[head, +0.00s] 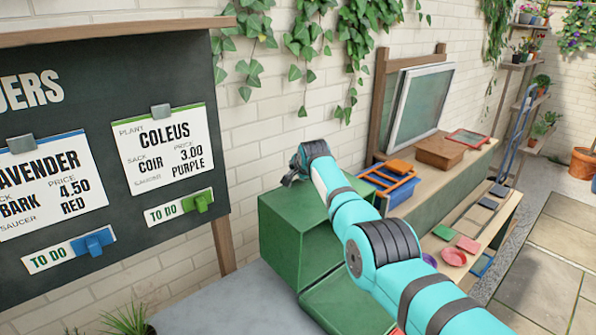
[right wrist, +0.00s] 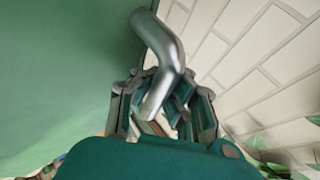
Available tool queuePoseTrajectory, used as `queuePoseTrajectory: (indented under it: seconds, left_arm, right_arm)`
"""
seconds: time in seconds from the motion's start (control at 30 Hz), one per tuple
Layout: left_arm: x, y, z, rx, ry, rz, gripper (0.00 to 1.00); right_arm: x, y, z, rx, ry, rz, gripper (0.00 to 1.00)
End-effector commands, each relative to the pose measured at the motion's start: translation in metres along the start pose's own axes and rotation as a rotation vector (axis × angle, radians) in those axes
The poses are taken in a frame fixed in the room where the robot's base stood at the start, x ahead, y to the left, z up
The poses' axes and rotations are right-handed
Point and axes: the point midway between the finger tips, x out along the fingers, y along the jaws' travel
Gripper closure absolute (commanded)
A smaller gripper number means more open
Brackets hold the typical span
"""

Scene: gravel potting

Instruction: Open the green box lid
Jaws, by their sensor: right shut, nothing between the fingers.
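The green box (head: 290,240) stands on a grey surface in the middle of the head view. It has a tall rear part and a lower front part (head: 345,303). My right arm crosses over it and hides much of its right side, so I cannot tell how the lid sits. My right gripper (head: 293,172) is at the box's back upper edge. In the right wrist view the gripper (right wrist: 168,108) is shut, with a bent metal handle (right wrist: 160,45) right at its fingers. The handle lies beside a green face (right wrist: 60,80). Whether they touch is unclear. My left gripper is out of view.
A dark board (head: 110,130) with plant cards stands close at the left. A brick wall (head: 250,120) with hanging ivy runs behind the box. A wooden bench (head: 470,190) at the right holds a blue crate (head: 390,185), a brown box (head: 440,152) and trays. Paving is clear at the far right.

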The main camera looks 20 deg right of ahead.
Motion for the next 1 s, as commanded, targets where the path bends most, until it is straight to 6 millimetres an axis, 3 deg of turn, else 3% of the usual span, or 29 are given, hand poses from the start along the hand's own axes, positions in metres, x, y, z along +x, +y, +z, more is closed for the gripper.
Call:
queuePoseTrajectory:
  seconds: [0.23,0.53,1.0]
  left_arm:
    - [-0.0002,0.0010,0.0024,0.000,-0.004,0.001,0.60]
    - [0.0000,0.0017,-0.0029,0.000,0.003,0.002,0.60]
    - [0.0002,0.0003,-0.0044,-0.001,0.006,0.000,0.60]
  right_arm:
    - [-0.0020,-0.0044,-0.0030,0.000,0.005,-0.009,0.98]
    - [-0.0010,-0.0020,-0.0017,0.000,0.003,-0.004,0.60]
    - [-0.0055,-0.0013,0.0000,0.000,0.001,-0.003,0.60]
